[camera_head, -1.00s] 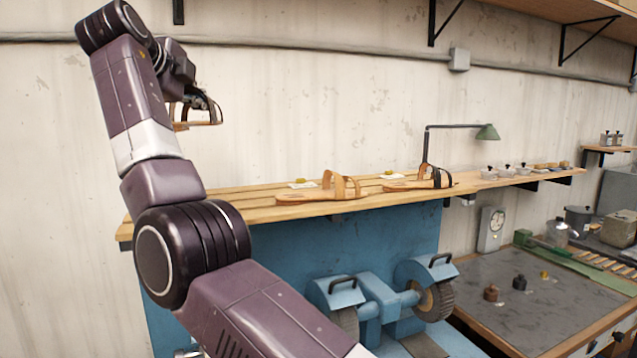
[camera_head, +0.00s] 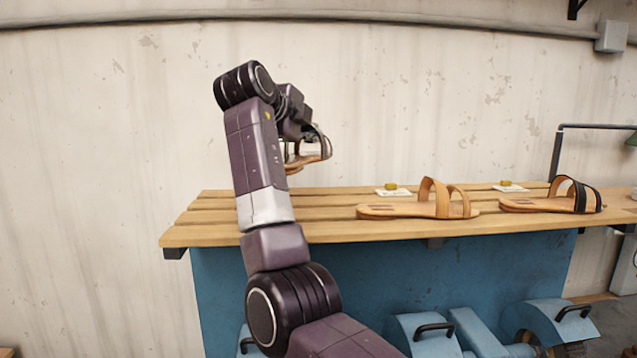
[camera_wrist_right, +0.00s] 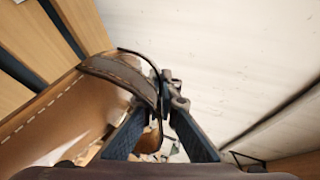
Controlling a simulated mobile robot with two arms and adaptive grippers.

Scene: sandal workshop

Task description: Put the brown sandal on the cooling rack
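The brown sandal (camera_head: 322,152) hangs in my right gripper (camera_head: 312,132), higher in the picture than the left part of the slatted wooden rack (camera_head: 215,229). In the right wrist view, my right gripper (camera_wrist_right: 165,85) is shut on the sandal's dark brown strap (camera_wrist_right: 125,77). The tan stitched sole (camera_wrist_right: 45,118) extends to the lower left, with rack slats (camera_wrist_right: 28,45) beyond it. The sandal looks clear of the slats. My forearm hides part of the rack's front edge. My left gripper is not in view.
A tan-strapped sandal (camera_head: 405,210) and a black-strapped sandal (camera_head: 535,206) lie on the rack's middle and right. Behind them are cards with yellow pieces (camera_head: 392,190). The rack's left part looks bare. Blue machinery (camera_head: 430,336) stands below; the wall is behind.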

